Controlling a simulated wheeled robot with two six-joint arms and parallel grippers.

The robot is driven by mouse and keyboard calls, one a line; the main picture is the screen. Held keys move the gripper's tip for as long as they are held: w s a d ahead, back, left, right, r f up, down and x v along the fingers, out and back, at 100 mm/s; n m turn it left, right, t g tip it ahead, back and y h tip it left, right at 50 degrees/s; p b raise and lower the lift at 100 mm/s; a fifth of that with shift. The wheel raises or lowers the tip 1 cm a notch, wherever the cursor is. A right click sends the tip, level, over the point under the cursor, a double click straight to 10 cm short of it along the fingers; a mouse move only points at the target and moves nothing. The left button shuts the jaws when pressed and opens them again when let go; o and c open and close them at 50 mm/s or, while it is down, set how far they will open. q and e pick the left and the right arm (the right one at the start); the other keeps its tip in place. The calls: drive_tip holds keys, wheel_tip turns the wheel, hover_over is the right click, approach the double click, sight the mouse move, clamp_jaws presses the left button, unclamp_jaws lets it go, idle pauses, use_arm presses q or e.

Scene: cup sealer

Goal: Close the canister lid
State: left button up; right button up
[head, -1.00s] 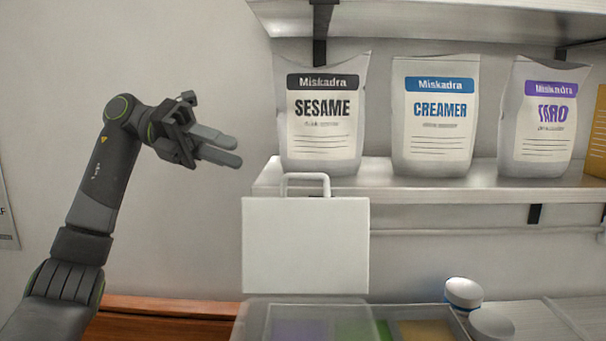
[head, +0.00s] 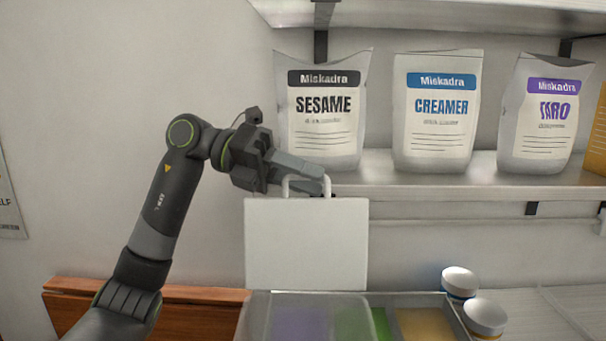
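The canister lid (head: 306,245) is a flat white panel standing upright at the back of the canister, with a white loop handle (head: 327,185) on its top edge. The canister (head: 425,298) is a tray-like box at the bottom of the view, its front cut off by the frame. My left gripper (head: 322,180) is at the handle, its fingers pointing right and overlapping the loop in the picture. I cannot tell whether the fingers touch the handle or how far apart they are. My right gripper is not in view.
Sesame (head: 320,140), creamer (head: 436,145) and taro (head: 540,145) bags stand on a shelf (head: 440,180) behind the lid. Two white-capped jars (head: 459,281) (head: 484,317) stand right of the canister. A clear cover (head: 257,325) lies over the canister's left part.

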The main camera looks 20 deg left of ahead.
use_arm(q)
clamp_jaws()
drive_tip(key=shift+s, duration=0.15)
